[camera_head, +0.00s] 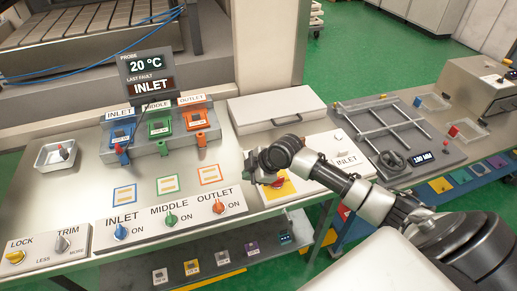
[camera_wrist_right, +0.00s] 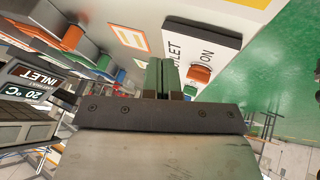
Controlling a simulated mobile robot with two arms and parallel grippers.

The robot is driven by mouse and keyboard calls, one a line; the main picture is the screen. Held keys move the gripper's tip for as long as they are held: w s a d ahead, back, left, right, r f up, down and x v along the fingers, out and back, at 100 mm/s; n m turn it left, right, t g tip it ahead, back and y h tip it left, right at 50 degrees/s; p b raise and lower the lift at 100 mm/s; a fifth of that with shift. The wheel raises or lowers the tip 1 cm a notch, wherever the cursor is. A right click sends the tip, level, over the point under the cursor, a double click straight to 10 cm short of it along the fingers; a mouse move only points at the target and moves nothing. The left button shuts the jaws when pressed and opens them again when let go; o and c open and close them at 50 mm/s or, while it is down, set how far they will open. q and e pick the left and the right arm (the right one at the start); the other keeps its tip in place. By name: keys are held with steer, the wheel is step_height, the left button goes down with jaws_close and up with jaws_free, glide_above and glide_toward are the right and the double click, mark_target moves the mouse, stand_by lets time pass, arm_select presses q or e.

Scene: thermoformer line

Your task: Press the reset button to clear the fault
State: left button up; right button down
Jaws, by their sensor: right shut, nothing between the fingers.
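My right gripper (camera_head: 254,166) is shut and empty, above the left end of a white control panel (camera_head: 318,150) on the bench. Its closed fingers (camera_wrist_right: 165,78) also show in the right wrist view, in front of the outlet switch panel. Under the gripper, a yellow plate with a red part (camera_head: 283,188) shows only partly. I cannot make out a button labelled reset; my gripper and arm cover part of this panel. The fault display (camera_head: 150,74) reads 20 °C and last fault INLET. My left gripper is not in view.
The switch panel (camera_head: 133,239) has blue, green and orange knobs for inlet, middle and outlet. A lock and trim panel (camera_head: 42,263) is at far left. Three coloured holders (camera_head: 158,147) stand behind. A closed white box (camera_head: 277,98) and a grey frame fixture (camera_head: 428,122) lie further back.

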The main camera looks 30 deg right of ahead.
steer(key=w+d+r+t, duration=0.2)
steer(key=w+d+r, duration=0.5)
steer(key=d, duration=0.3)
steer(key=shift+w+r+n, duration=0.25)
steer(key=shift+r+n, duration=0.05)
steer(key=shift+r, duration=0.3)
steer(key=shift+d, duration=0.1)
step_height(320, 180, down, 8)
steer(key=b, duration=0.5)
steer(key=shift+r, duration=0.1)
steer(key=shift+f+b, duration=0.55)
steer(key=shift+b, duration=0.05)
steer(key=shift+f, duration=0.1)
stand_by(0.5)
steer(key=shift+f+b, duration=0.3)
steer(key=shift+b, duration=0.1)
steer(key=shift+s+f+b, duration=0.1)
steer(key=shift+f+b, duration=0.45)
stand_by(0.5)
stand_by(0.3)
steer(key=shift+r+p, duration=0.6)
steer(key=shift+r, duration=0.4)
